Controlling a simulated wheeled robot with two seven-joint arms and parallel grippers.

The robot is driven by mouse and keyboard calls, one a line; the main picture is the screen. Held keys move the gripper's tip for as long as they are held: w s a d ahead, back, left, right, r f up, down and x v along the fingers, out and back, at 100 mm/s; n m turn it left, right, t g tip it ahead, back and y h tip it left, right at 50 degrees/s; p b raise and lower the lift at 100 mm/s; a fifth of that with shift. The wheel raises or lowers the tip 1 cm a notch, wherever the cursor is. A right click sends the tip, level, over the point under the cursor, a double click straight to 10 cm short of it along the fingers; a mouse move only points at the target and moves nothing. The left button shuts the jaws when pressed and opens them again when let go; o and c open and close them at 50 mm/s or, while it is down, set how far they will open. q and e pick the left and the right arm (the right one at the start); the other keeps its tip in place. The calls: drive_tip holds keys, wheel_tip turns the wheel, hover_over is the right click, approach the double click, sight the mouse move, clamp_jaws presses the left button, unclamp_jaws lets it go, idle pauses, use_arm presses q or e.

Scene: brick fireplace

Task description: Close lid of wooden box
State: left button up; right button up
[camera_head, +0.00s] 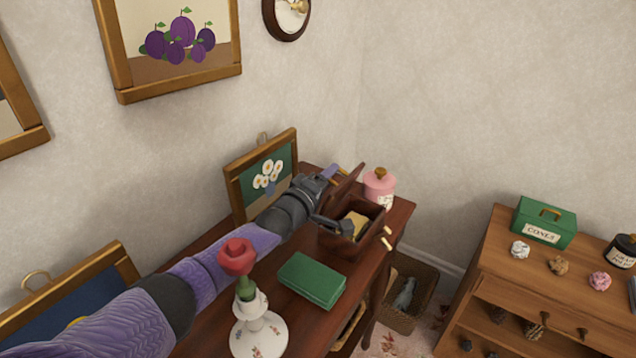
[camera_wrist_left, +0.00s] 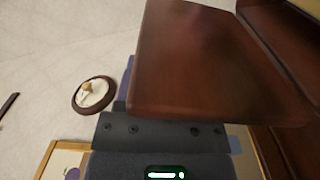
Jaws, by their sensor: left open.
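The wooden box (camera_head: 343,242) stands on the dark wooden table, its lid (camera_head: 346,187) raised and tilted up at the back. Something yellowish shows inside the box. My left gripper (camera_head: 334,176) is open at the left, back side of the raised lid. In the left wrist view the lid (camera_wrist_left: 205,65) is a reddish-brown panel close in front of the gripper palm; I cannot tell whether they touch. The box body (camera_wrist_left: 285,60) shows at the right edge there. A dark piece at the box's left rim is unclear. My right gripper is not in view.
On the table (camera_head: 205,330), a green book (camera_head: 312,281) lies before the box, a candlestick-like white holder with a red flower (camera_head: 238,257) stands nearer, and a pink jar (camera_head: 379,189) stands behind. A framed flower picture (camera_head: 262,170) stands beside my arm.

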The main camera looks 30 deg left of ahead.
use_arm(q)
drive_tip(key=s+p, duration=0.1)
drive_tip(key=s+r+p, duration=0.1)
drive_tip(key=s, duration=0.1)
drive_tip(key=shift+s+a+p, duration=0.15)
drive_tip(key=shift+s+p, duration=0.1)
drive_tip(key=shift+p, duration=0.05)
drive_tip(key=s, duration=0.1)
drive_tip(key=s+p, duration=0.1)
drive_tip(key=s, duration=0.1)
drive_tip(key=s+f+p, duration=0.1)
drive_tip(key=s, duration=0.1)
drive_tip(key=shift+s+a, duration=0.25)
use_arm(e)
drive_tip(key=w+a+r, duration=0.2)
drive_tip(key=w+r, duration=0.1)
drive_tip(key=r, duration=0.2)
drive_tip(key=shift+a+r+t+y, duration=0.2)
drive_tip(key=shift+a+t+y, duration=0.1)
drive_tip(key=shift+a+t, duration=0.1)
use_arm(q)
drive_tip(key=shift+c, duration=0.3)
